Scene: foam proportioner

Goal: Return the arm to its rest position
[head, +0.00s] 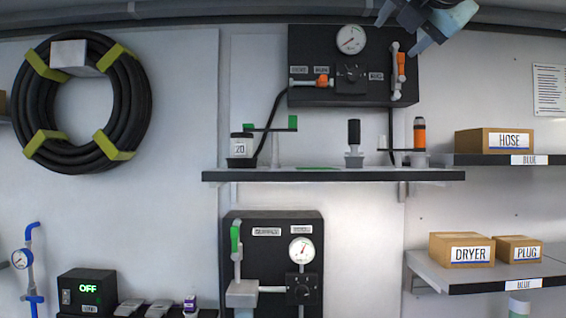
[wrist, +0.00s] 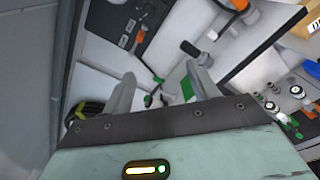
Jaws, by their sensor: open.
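My gripper (head: 428,22) is at the top right of the head view, in front of the upper right of the black gauge panel (head: 310,65). Part of it is cut off by the top edge. In the wrist view my gripper (wrist: 160,92) shows two grey fingers spread apart with nothing between them. Beyond the fingers, the wrist view shows the wall panels and shelf at a tilt. The rest of my arm is mostly out of view.
A shelf (head: 330,175) holds a jar labelled 20 (head: 241,148), a black-handled part (head: 354,135) and an orange-topped cylinder (head: 419,135). A lower panel (head: 262,225) has a gauge. Boxes labelled HOSE (head: 494,141), DRYER (head: 461,250) and PLUG (head: 518,250) stand at right. A coiled hose (head: 40,100) hangs left.

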